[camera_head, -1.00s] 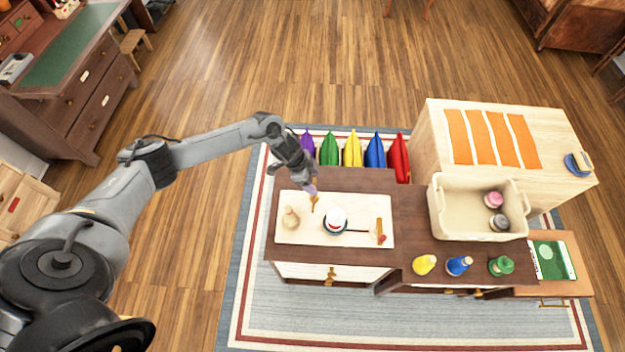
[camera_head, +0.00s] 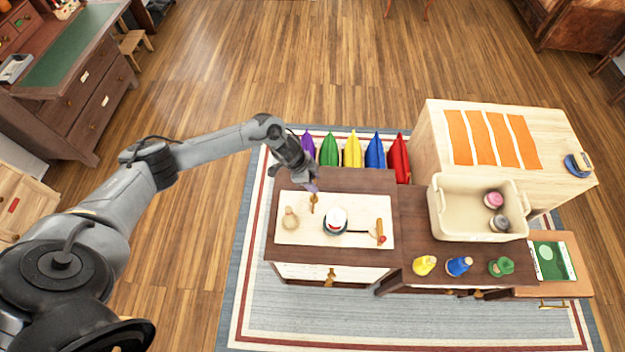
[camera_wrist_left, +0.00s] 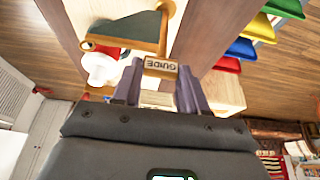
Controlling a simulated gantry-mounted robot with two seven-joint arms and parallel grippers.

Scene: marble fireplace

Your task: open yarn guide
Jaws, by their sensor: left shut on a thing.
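The yarn guide (camera_head: 313,203) is a small golden-brown piece on the cream board of the dark wooden cabinet. In the left wrist view its tag, reading GUIDE (camera_wrist_left: 160,67), lies right at my fingertips, with a brown bar and a dark green plate beyond it. My left gripper (camera_head: 313,187) reaches down over the back edge of the board. In the left wrist view my left gripper (camera_wrist_left: 160,84) is shut on the tagged end of the guide. The exact contact is partly hidden. My right gripper is not in view.
On the cream board (camera_head: 286,233) stand a tan peg (camera_head: 290,218), a white-and-red round item (camera_head: 336,217) and a wooden piece (camera_head: 380,232). A cream bin (camera_head: 452,222) holds two spools. Yellow, blue and green pieces stand in front. Colored cushions line the back.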

